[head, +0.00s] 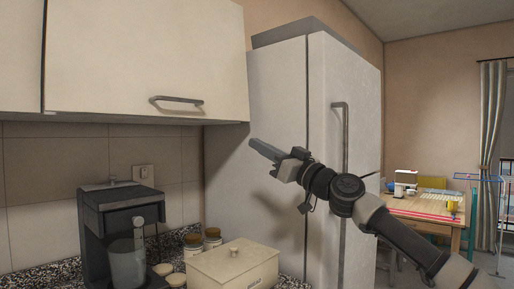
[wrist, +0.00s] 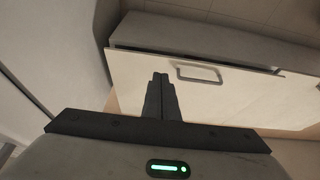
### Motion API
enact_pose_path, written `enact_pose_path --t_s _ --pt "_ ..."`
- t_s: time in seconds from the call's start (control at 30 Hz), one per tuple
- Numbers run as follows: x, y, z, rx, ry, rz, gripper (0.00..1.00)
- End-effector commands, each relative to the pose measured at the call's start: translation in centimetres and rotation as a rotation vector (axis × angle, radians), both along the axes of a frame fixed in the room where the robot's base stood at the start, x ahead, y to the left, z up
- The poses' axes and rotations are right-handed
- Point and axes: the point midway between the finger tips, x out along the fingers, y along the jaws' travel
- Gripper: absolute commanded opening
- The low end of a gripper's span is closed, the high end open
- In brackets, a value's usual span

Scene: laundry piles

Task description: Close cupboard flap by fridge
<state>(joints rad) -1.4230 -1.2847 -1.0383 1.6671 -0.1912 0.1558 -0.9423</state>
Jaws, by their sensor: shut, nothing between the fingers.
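The cream cupboard flap (head: 130,55) is at the upper left in the head view, beside the fridge (head: 345,70), with a grey bar handle (head: 178,100) near its lower edge. In the wrist view the flap (wrist: 225,100) and its handle (wrist: 198,73) lie beyond my fingers. A dark gap shows at the flap's lower edge there, so it looks slightly ajar; how far is hard to tell. My gripper (head: 253,143) is shut and empty, just below and right of the flap's lower right corner in the head view. Its fingertips (wrist: 160,77) appear left of the handle in the wrist view.
On the counter below stand a black coffee machine (head: 118,225), two jars (head: 203,241) and a cream lidded box (head: 233,268). Another cupboard door (head: 20,60) adjoins on the left. A table (head: 425,208) and drying rack stand at the far right.

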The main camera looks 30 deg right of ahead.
Motion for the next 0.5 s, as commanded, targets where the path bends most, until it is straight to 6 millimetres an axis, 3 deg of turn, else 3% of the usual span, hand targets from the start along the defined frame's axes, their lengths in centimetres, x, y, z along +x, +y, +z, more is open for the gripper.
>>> enact_pose_path --t_s 0.17,0.27,0.37,0.47,0.5 --pt "-0.5 -0.1 -0.1 -0.001 0.0 0.001 0.0" --pt "-1.7 0.6 0.7 -0.013 0.0 0.009 0.0" --pt "-5.3 2.7 2.5 -0.044 0.007 0.034 0.0" --pt "-10.1 7.0 4.0 -0.102 0.045 0.073 0.0" --pt "-11.9 9.3 4.0 -0.13 0.076 0.088 0.0"
